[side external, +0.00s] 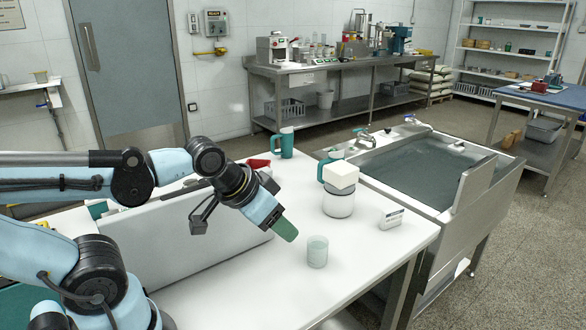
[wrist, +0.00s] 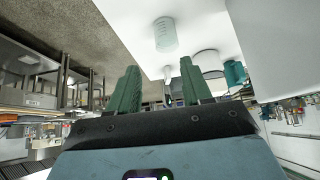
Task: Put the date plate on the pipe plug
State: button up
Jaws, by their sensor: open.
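A small pale block with dark lettering (side external: 391,218), which looks like the date plate, stands on the white table near its right edge in the side view. I cannot tell which thing is the pipe plug. A translucent pale-green cup (side external: 317,251) stands near the front edge; it also shows in the wrist view (wrist: 165,36). A white round jar (side external: 338,204) with a white block (side external: 341,176) above it stands behind. My gripper (side external: 284,229) points down and right above the table, left of the cup. Its green fingers (wrist: 161,88) are apart, with nothing visibly held.
Green mugs (side external: 283,143) and a red item (side external: 258,165) stand further back on the table (side external: 375,260). A water-filled sink (side external: 425,165) adjoins the table at the right. The table's front right is clear.

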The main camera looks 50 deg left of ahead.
dwell(0.3)
jog(key=w+r, duration=0.5)
jog(key=w, duration=0.3)
jog(key=m+g+h, duration=0.1)
jog(key=m+g, duration=0.1)
jog(key=g, duration=0.1)
send_over(393, 209)
jog(key=s, duration=0.4)
notch_tip(393, 209, down, 7)
jog(key=x, duration=0.7)
jog(key=a+x, duration=0.1)
jog(key=x, duration=0.3)
jog(key=shift+w+d+r, duration=0.1)
jog(key=shift+w, duration=0.05)
jog(key=shift+c, duration=0.2)
grip_shut()
